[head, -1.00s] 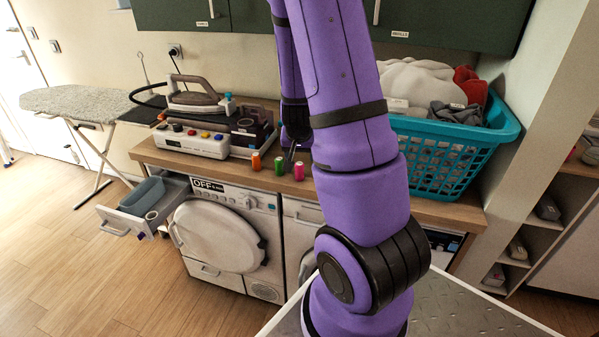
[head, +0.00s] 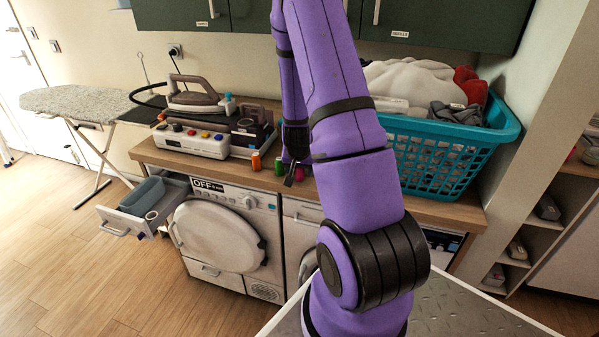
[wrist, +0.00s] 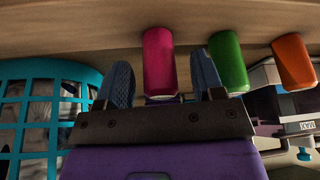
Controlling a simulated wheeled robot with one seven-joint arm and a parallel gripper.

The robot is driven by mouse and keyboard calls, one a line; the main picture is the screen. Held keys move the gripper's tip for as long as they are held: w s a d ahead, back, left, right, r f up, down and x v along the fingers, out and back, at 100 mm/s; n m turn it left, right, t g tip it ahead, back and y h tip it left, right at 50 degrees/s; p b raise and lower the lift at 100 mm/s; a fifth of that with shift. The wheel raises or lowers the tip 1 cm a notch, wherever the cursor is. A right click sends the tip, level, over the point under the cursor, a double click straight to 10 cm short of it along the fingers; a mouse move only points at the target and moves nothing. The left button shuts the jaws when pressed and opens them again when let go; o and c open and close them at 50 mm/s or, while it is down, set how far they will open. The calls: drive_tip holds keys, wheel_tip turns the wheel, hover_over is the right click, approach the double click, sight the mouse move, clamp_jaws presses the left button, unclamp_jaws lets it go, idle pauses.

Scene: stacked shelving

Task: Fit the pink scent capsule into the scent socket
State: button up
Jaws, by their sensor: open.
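The pink scent capsule (wrist: 159,60) stands on the counter between the two fingers of my gripper (wrist: 163,82) in the wrist view. The fingers are open, with a gap visible on each side of it. In the head view my gripper (head: 291,178) is low at the counter's front edge and partly covers the capsules; a bit of the pink capsule (head: 299,174) shows beside it. I cannot pick out the scent socket with certainty.
A green capsule (wrist: 227,62) stands close beside one finger, with an orange capsule (wrist: 293,62) beyond it. A teal laundry basket (head: 440,160) stands to the right, an iron unit (head: 192,142) to the left. The washer's drawer (head: 128,219) is open.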

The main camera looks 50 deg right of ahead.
drive_tip(key=shift+w+d+f, duration=0.1)
drive_tip(key=shift+d+f, duration=0.05)
drive_tip(key=shift+f, duration=0.2)
drive_tip(key=c, duration=1)
drive_tip(key=shift+r, duration=0.2)
